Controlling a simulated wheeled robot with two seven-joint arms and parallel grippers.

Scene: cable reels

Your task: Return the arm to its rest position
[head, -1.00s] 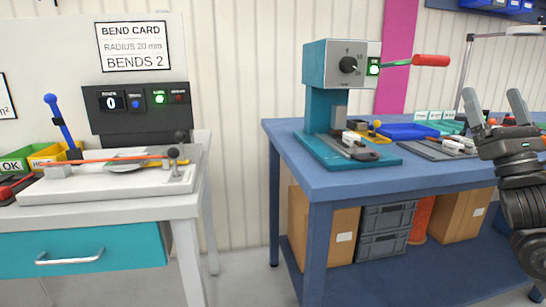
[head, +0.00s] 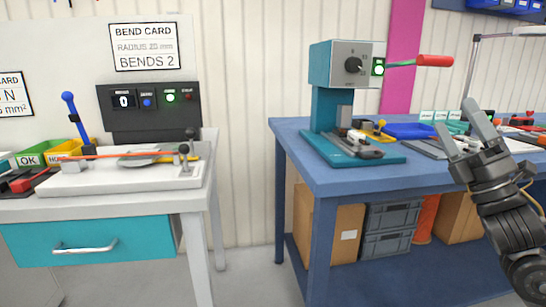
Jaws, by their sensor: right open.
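My right gripper (head: 464,126) is at the right side of the head view, in front of the blue workbench (head: 345,177). Its two grey fingers point up and are spread apart, with nothing between them. The dark arm behind it runs down to the lower right corner. My left gripper does not show.
A teal press (head: 333,87) with a red-handled lever (head: 434,61) stands on the blue bench. A blue tray (head: 408,131) lies behind the gripper. At left, a white table (head: 120,205) carries a bending fixture (head: 135,179). Free floor shows between the tables.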

